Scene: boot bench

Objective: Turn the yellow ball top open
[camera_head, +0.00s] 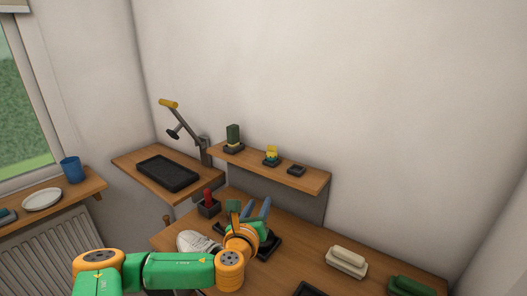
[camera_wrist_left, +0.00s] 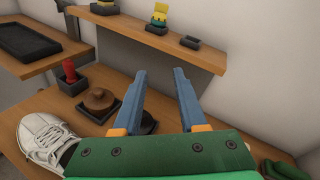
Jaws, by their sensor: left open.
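The yellow ball top (camera_head: 271,151) shows as a small yellow piece with green below it, in a dark holder on the wooden wall shelf. It also shows at the top of the left wrist view (camera_wrist_left: 160,10). Whether it is turned open is too small to tell. My left gripper (camera_head: 257,207) is in front of the shelf and below it, over the bench. In the left wrist view its two blue fingers (camera_wrist_left: 160,75) stand apart with nothing between them, pointing toward the shelf. My right gripper is not in view.
The shelf (camera_head: 315,184) also holds a green block (camera_head: 233,133) and a small dark tray (camera_head: 296,170). A white shoe (camera_wrist_left: 46,140), a red item (camera_wrist_left: 69,70) and a brown round piece (camera_wrist_left: 99,100) are on the bench. A yellow-handled lever (camera_head: 183,122) stands left of the shelf.

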